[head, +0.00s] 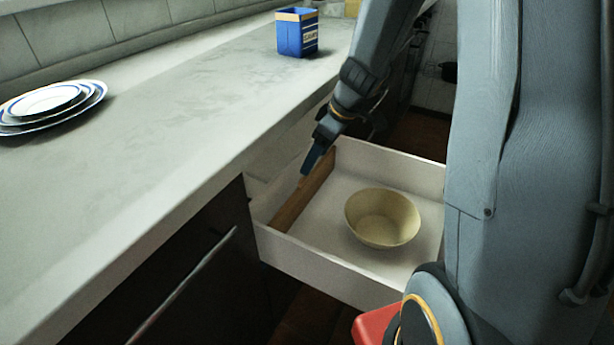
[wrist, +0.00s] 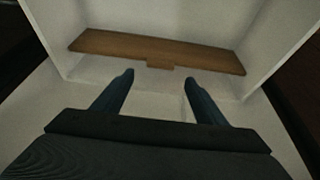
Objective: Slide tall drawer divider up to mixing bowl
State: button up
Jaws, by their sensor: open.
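The tall drawer divider (head: 301,197) is a brown wooden board standing across the open white drawer near its counter end. In the wrist view the divider (wrist: 160,48) runs across the drawer, with a small tab at the middle of its lower edge. The mixing bowl (head: 383,218) is cream coloured and sits on the drawer floor to the right of the divider, with a gap between them. The bowl does not show in the wrist view. My gripper (head: 311,164) is at the divider's far upper end in the head view. Its two fingers (wrist: 157,88) are apart and empty, pointing toward the tab.
The white drawer (head: 330,275) stands out from the dark cabinet (head: 170,290) under the grey counter (head: 150,150). On the counter are stacked plates (head: 50,107) and a blue box (head: 297,33). The drawer floor between divider and bowl is clear.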

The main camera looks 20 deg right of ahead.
aim_at(307, 178)
jog(key=b+x, duration=0.1)
jog(key=x, duration=0.6)
jog(key=shift+f, duration=0.15)
jog(key=c, duration=1.5)
jog(key=shift+s+d+b, duration=0.15)
jog(key=shift+d+b, duration=0.1)
jog(key=shift+b, duration=0.3)
jog(key=s+d+b, duration=0.2)
jog(key=s+d, duration=0.1)
jog(key=shift+s+b, duration=0.1)
jog(key=shift+b, duration=0.2)
jog(key=shift+d, duration=0.1)
